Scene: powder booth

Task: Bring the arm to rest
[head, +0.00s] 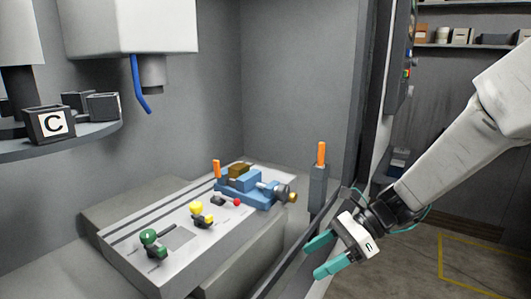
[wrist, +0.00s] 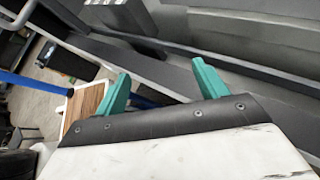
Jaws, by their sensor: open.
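My gripper (head: 321,256) is at the lower right of the head view, at the end of my pale arm, just in front of the booth's open edge. Its two teal fingers are apart with nothing between them. In the wrist view the fingers of my gripper (wrist: 160,85) also stand apart, with a grey ledge (wrist: 165,75) behind them. The arm reaches in from the right, bent downward toward the fingers.
Inside the booth, a grey table (head: 130,262) bears a blue vise (head: 250,193), a green knob (head: 150,239) and a yellow knob (head: 197,209). An orange-handled tool stands in a grey holder (head: 318,190). A round shelf (head: 85,138) holds dark bins. Floor at right is clear.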

